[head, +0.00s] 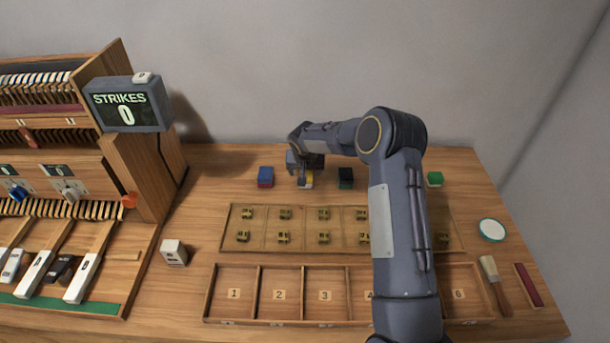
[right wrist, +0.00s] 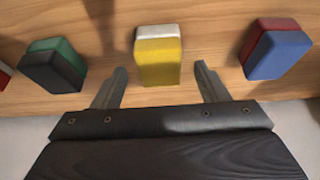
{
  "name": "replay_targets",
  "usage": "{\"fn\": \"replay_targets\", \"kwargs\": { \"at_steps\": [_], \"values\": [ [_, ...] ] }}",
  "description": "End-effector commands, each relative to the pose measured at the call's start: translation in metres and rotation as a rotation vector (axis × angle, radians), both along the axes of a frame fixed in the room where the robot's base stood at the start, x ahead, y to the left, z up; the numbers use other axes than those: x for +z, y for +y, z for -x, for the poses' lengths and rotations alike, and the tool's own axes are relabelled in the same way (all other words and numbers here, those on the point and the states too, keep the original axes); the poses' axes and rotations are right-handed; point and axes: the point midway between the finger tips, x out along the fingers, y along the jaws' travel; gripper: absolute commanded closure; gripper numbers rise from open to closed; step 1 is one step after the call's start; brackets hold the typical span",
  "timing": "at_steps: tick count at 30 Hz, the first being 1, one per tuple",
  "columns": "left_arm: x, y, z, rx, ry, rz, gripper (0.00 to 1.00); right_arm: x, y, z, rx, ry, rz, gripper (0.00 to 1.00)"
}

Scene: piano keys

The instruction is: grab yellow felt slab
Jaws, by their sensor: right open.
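The yellow felt slab (right wrist: 159,62) has a white end and stands on the wooden table in the right wrist view. It lies between the two fingers of my right gripper (right wrist: 160,86), which is open, with a gap on each side. In the head view the slab (head: 309,180) is partly hidden by the right gripper (head: 304,176), which reaches down over it at the back of the table. My left gripper does not show.
A red and blue block (head: 265,177) stands left of the slab and a green and black block (head: 345,178) stands right. A green block (head: 435,179) is farther right. Trays with small brass parts (head: 285,214) and numbered compartments (head: 279,294) lie in front. A piano mechanism (head: 140,170) fills the left.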

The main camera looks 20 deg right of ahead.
Motion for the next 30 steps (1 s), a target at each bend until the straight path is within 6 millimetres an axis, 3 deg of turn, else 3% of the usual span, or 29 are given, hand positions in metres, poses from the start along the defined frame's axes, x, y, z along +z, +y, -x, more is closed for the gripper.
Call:
{"fn": "replay_targets", "kwargs": {
  "at_steps": [9,20,30],
  "values": [
    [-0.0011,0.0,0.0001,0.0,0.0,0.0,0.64,-0.0058,-0.0011,-0.0024,-0.001,-0.001,-0.001,0.33],
    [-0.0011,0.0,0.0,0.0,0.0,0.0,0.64,-0.0057,-0.0011,-0.0022,-0.001,0.0,0.0,0.8],
    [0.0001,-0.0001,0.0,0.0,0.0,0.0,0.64,-0.003,-0.0013,-0.0022,-0.001,-0.001,-0.001,0.81]
  ]
}}
